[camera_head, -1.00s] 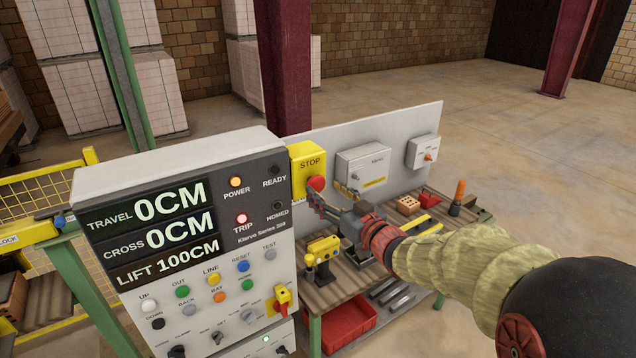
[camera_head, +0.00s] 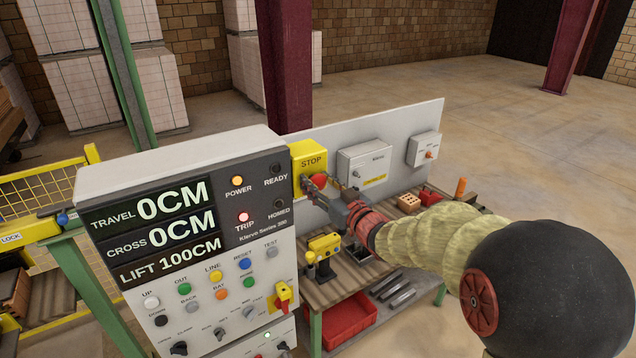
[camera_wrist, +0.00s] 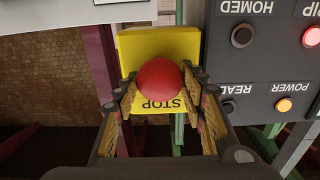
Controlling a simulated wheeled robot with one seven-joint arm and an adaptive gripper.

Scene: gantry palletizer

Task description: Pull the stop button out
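The red stop button (camera_head: 319,181) is a round mushroom head on a yellow box marked STOP (camera_head: 309,160), beside the control panel. My gripper (camera_head: 312,188) is at the button in the head view and partly covers it. In the wrist view the red button (camera_wrist: 159,79) sits between the two fingers of my gripper (camera_wrist: 160,88), one on each side. The fingers are spread, and I see no clear grip on the button. Whether a fingertip touches its rim I cannot tell.
The control panel (camera_head: 230,290) stands just left, with POWER lit amber and TRIP (camera_head: 243,217) lit red. Grey boxes (camera_head: 365,166) are mounted on the board to the right. A yellow device (camera_head: 322,250) stands on the bench below my arm.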

